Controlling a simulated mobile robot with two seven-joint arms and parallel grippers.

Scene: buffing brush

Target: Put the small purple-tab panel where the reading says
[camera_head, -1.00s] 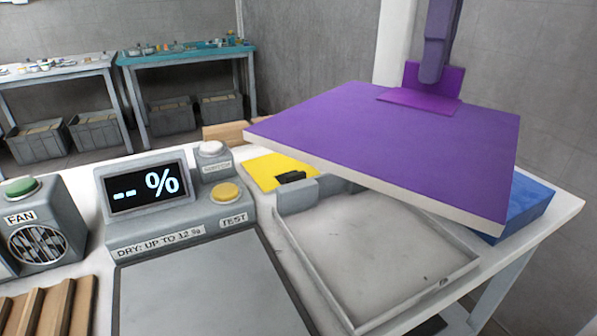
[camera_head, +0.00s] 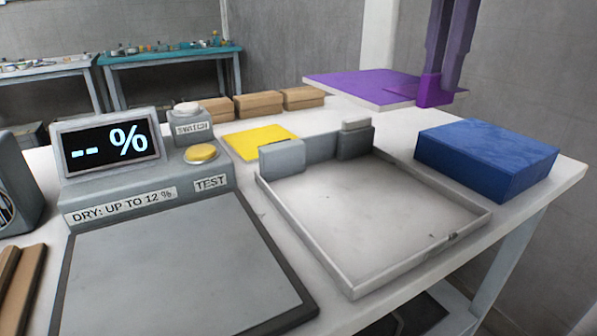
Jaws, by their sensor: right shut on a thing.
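The panel (camera_head: 355,84) is flat and purple on top with a pale edge, at the far right of the white table. Its brighter purple tab (camera_head: 433,93) stands up at its right side. My right gripper (camera_head: 446,78) comes down from the top and is shut on the tab. I cannot tell whether the panel touches the table or hangs above it. The meter (camera_head: 112,147) reads "-- %" and is labelled "DRY: UP TO 12 %". A yellow TEST button (camera_head: 201,153) sits beside the screen, before a grey plate (camera_head: 180,265). My left gripper is not in view.
An empty shallow tray (camera_head: 375,215) stands mid-table, with a yellow sheet (camera_head: 260,141) behind its left corner. A blue block (camera_head: 486,158) lies to its right. Several brown blocks (camera_head: 257,104) line the back. A white SWITCH button (camera_head: 187,109) stands behind the TEST button.

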